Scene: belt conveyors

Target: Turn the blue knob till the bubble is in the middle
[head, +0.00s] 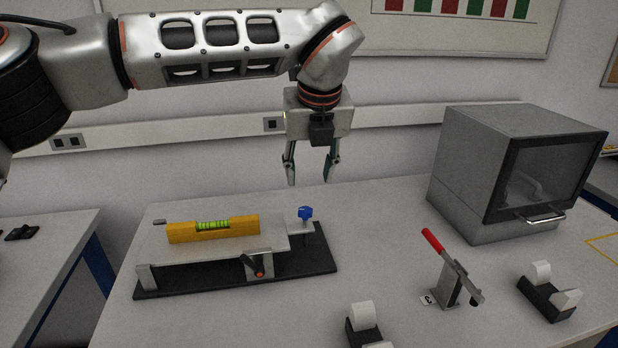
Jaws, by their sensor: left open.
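The blue knob (305,213) stands at the right end of a levelling device with a dark base (210,283) and a light plate (160,247). A yellow spirit level (181,233) lies on the plate. Its green vial (213,226) faces me, but the bubble is too small to make out for certain. My left gripper (312,182) is open and empty, pointing down. In the picture it is just above the knob, apart from it, near the table's back edge. My right gripper is not in view.
A grey box with a dark glass door (540,170) stands at the right. A red-handled lever (447,268) and two tape dispensers (544,297) (364,325) are at the front right. The table between the device and the lever is clear.

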